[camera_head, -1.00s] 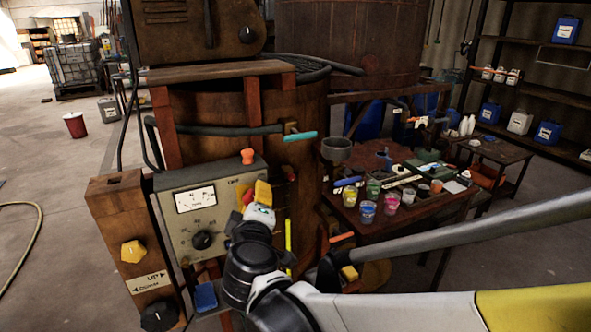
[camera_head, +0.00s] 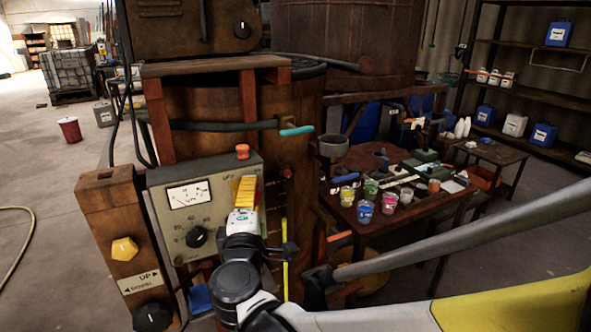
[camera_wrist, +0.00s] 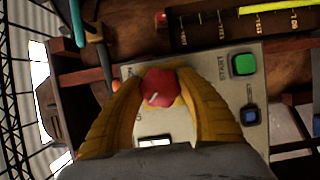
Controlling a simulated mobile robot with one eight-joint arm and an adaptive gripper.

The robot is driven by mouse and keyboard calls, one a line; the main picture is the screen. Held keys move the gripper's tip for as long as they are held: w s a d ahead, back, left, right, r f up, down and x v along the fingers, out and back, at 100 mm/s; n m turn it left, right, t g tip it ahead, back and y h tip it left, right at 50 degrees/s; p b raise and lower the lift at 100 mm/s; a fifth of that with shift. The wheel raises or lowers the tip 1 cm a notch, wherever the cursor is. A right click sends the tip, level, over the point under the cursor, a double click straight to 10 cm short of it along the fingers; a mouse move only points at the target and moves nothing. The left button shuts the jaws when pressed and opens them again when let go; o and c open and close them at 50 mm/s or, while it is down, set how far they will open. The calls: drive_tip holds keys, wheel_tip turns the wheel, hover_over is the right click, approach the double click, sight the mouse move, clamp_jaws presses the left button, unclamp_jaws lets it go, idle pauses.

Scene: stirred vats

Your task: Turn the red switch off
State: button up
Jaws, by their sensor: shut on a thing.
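The red switch (camera_wrist: 162,88) is a round knob with a pale mark on the grey control panel (camera_wrist: 128,72). In the wrist view my gripper (camera_wrist: 163,76) has its yellow fingers on either side of the knob, shut on it. In the head view my gripper (camera_head: 245,190) is at the right part of the panel (camera_head: 170,228), and its fingers and wrist hide the red switch.
The panel has a white dial (camera_head: 189,194) and a black knob (camera_head: 196,237). A green START button (camera_wrist: 244,64) and a blue button (camera_wrist: 251,115) lie right of the switch in the wrist view. An orange-red button (camera_head: 243,151) tops the box. A cluttered table (camera_head: 345,213) stands right.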

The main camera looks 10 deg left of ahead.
idle(0.3)
drive_tip(key=o, duration=1.2)
drive_tip(key=s, duration=0.4)
drive_tip(key=s+d, duration=0.1)
drive_tip(key=s, duration=0.3)
drive_tip(key=s+d, duration=0.1)
drive_tip(key=s, duration=0.2)
drive_tip(key=shift+s, duration=0.4)
